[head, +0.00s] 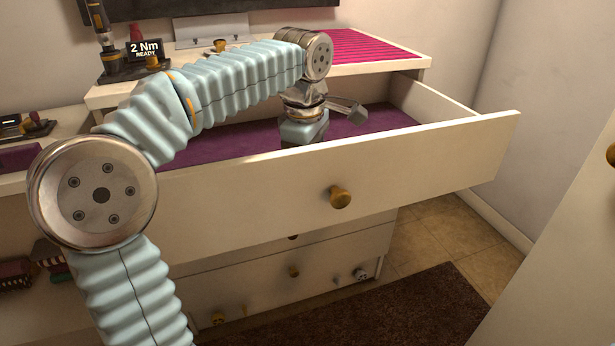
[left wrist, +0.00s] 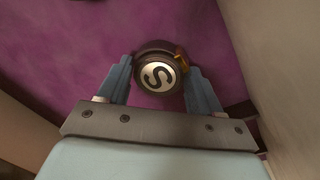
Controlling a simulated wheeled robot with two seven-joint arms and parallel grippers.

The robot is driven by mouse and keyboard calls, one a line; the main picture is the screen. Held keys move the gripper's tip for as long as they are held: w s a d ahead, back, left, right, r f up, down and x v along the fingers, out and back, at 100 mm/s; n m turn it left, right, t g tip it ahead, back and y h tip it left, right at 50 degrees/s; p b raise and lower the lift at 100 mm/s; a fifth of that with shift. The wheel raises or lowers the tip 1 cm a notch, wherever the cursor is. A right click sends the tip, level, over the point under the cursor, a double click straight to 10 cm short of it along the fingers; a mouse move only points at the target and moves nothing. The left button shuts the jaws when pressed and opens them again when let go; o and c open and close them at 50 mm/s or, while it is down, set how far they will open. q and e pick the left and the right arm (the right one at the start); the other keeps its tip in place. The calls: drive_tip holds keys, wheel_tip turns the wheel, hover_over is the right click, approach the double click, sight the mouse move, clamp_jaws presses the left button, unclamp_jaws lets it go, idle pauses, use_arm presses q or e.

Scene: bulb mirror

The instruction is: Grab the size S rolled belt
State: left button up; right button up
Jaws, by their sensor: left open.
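The size S rolled belt (left wrist: 157,76) shows in the left wrist view as a dark roll with a pale round face marked S and a small gold-coloured part at its upper right. It lies on the purple drawer lining (left wrist: 60,50). My left gripper (left wrist: 162,80) is open, with one blue finger on each side of the belt. I cannot tell if the fingers touch it. In the head view my left gripper (head: 304,130) reaches down into the open drawer (head: 400,165), and the drawer front hides its fingertips and the belt. My right gripper is not in view.
The drawer's front panel stands high before the gripper, with a round knob (head: 340,197). A dresser top with a pink striped surface (head: 320,45) lies behind. More closed drawers are below.

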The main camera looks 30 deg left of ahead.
use_arm(q)
drive_tip(key=shift+f, duration=0.6)
drive_tip(key=shift+c, duration=0.2)
drive_tip(key=c, duration=0.7)
drive_tip(key=shift+w+r, duration=0.1)
drive_tip(key=shift+r, duration=0.1)
